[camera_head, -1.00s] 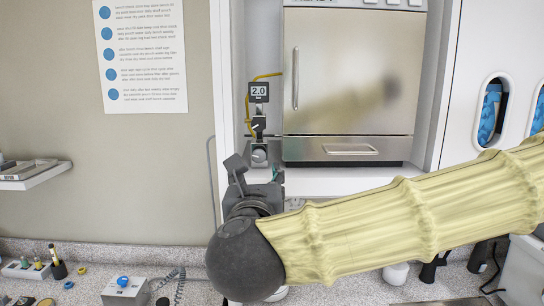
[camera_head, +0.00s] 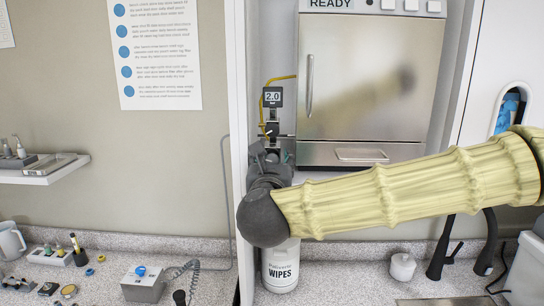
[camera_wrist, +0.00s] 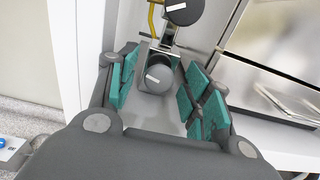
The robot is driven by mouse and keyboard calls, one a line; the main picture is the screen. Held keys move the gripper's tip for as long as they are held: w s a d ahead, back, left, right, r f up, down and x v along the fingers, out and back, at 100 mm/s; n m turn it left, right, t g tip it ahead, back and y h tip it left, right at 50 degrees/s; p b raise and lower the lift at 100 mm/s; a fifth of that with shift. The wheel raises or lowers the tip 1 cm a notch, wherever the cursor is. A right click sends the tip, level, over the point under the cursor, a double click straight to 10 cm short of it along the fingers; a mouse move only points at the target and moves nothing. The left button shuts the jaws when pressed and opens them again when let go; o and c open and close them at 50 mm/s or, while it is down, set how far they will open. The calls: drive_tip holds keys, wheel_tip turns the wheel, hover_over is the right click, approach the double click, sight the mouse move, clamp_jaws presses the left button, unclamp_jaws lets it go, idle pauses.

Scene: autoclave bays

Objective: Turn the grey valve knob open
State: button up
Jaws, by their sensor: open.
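The grey valve knob (camera_wrist: 157,79) shows in the wrist view as a round knob with a short white mark that slants across its face. It sits between the teal-padded fingers of my gripper (camera_wrist: 160,82). The fingers are spread wide, with a gap on each side of the knob. In the head view my gripper (camera_head: 266,158) is in front of the fitting below the gauge, and it hides the grey knob there. A second, darker knob (camera_wrist: 183,11) with a white mark is just above the grey one.
A gauge reading 2.0 (camera_head: 273,97) is above the knobs, with a yellow tube beside it. The autoclave door (camera_head: 368,75) is close on the right. A white bay wall edge (camera_head: 238,90) is close on the left. A wipes canister (camera_head: 281,266) stands below my gripper.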

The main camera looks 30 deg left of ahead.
drive_tip(key=c, duration=1)
drive_tip(key=shift+f+n+b, duration=0.15)
drive_tip(key=shift+n+b, duration=0.55)
drive_tip(key=shift+b, duration=0.2)
drive_tip(key=shift+c, duration=0.2)
drive_tip(key=shift+n+b, duration=0.5)
drive_tip(key=shift+n, duration=0.4)
drive_tip(key=shift+r, duration=0.2)
drive_tip(key=o, duration=1)
drive_tip(key=shift+o, duration=0.2)
